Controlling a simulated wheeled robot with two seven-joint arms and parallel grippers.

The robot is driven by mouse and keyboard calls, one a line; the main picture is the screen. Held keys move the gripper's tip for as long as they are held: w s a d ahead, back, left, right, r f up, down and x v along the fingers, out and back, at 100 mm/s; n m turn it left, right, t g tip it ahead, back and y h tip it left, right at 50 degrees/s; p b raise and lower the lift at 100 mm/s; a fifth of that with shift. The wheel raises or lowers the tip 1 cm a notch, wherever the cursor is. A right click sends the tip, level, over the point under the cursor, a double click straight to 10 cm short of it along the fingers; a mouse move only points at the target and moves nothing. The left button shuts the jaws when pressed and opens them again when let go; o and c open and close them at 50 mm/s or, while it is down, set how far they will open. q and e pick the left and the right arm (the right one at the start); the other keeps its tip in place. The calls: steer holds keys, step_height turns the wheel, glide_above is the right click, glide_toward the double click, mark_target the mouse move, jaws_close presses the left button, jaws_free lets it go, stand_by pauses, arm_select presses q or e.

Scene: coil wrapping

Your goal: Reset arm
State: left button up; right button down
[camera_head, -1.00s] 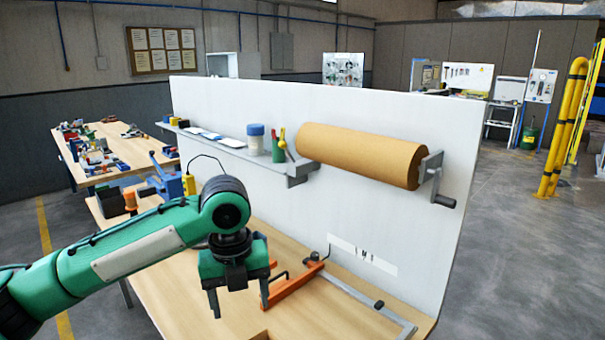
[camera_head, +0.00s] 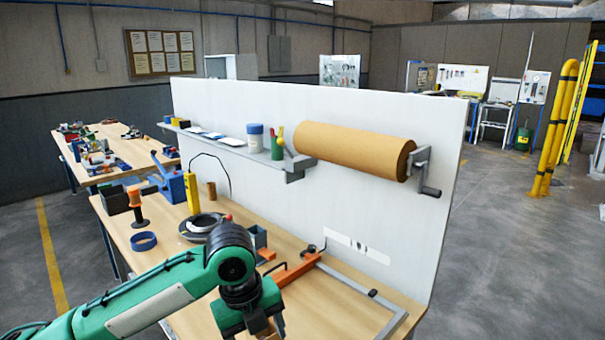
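My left arm comes in from the lower left. Its green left gripper (camera_head: 262,328) hangs over the front of the wooden workbench (camera_head: 335,310), with its fingers pointing down. The fingers stand apart, and I see nothing held between them. The fingertips are close to the bottom edge of the view. My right gripper is not in view. A dark ring-shaped coil or stand (camera_head: 203,226) lies on the bench behind my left arm, partly hidden by it. A blue tape ring (camera_head: 143,241) lies near the bench's left side.
An orange and grey frame (camera_head: 295,269) lies on the bench right of my gripper. A white back panel (camera_head: 400,240) carries a brown paper roll (camera_head: 340,147) and a shelf (camera_head: 235,148). A blue tool (camera_head: 172,186) and an orange-handled tool (camera_head: 137,205) stand at the back left.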

arm_select(q)
steer(key=s+d+f+n+t+h, duration=0.1)
steer(key=s+f+n+h, duration=0.1)
steer(key=s+f+n, duration=0.35)
steer(key=s+d+f+n+t+h, duration=0.1)
steer(key=s+f+n+h, duration=0.1)
steer(key=f+n, duration=0.55)
steer(key=s+a+f+n+t+y, duration=0.1)
steer(key=s+a+f+n+y, duration=0.2)
steer(key=s+a+f+n, duration=0.4)
steer(key=s+a+f+n+y, duration=0.2)
steer(key=s+a+f+n, duration=0.2)
steer(key=s+a+n, duration=0.5)
step_height(320, 180, down, 31)
steer(key=m+g, duration=0.1)
steer(key=s+a+f, duration=0.2)
steer(key=s+f, duration=0.8)
steer(key=s+a+f+g, duration=0.1)
steer(key=s+a+f, duration=0.1)
steer(key=s+f, duration=0.8)
steer(key=shift+a+y, duration=0.2)
steer(key=shift+y, duration=0.2)
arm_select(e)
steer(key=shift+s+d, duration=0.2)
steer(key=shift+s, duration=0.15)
